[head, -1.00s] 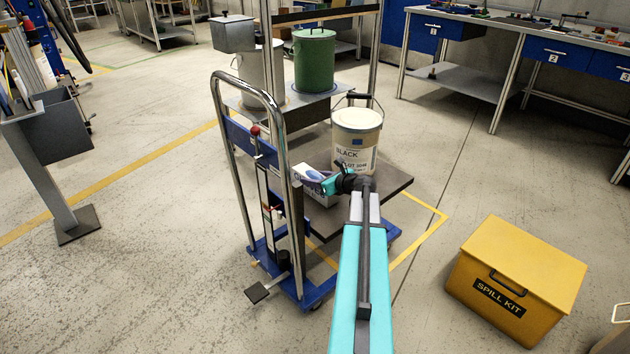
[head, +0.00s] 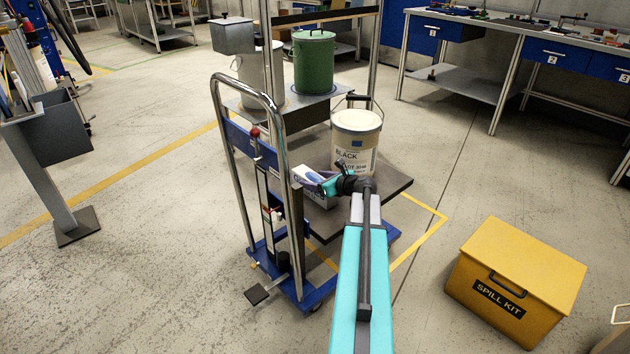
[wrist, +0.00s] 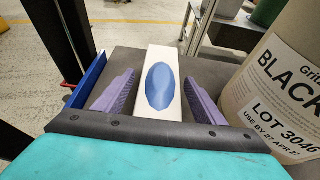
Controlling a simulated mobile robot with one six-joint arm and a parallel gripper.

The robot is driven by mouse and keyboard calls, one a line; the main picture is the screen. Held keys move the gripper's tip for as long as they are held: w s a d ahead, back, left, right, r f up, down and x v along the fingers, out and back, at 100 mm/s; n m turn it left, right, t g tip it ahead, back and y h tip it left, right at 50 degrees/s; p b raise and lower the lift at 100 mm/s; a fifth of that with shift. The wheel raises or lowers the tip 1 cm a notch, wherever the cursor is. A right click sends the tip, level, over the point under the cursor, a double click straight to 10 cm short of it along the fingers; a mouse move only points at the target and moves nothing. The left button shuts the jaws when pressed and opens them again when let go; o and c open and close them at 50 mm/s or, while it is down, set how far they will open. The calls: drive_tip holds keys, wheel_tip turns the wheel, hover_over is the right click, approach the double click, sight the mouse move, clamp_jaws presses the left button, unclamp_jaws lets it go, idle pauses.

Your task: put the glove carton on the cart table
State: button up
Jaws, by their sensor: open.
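The glove carton (wrist: 160,88), a white box with a blue oval on top, lies on the dark cart table (head: 392,184). In the head view the carton (head: 304,174) is partly hidden by my arm. In the wrist view my gripper (wrist: 160,90) is open, with one purple finger on each side of the carton and a visible gap on both sides. In the head view my gripper (head: 330,183) is low over the table, at the carton's right end.
A large pail labelled BLACK (head: 355,140) stands on the table close to my gripper's right. The cart's chrome handle (head: 222,130) rises at the left. A yellow spill kit box (head: 515,280) sits on the floor at right.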

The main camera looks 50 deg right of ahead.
drive_tip(key=p+v, duration=0.2)
drive_tip(key=v, duration=0.9)
drive_tip(key=shift+s+p, duration=0.25)
drive_tip(key=shift+p, duration=0.05)
drive_tip(key=shift+s, duration=0.1)
idle(0.3)
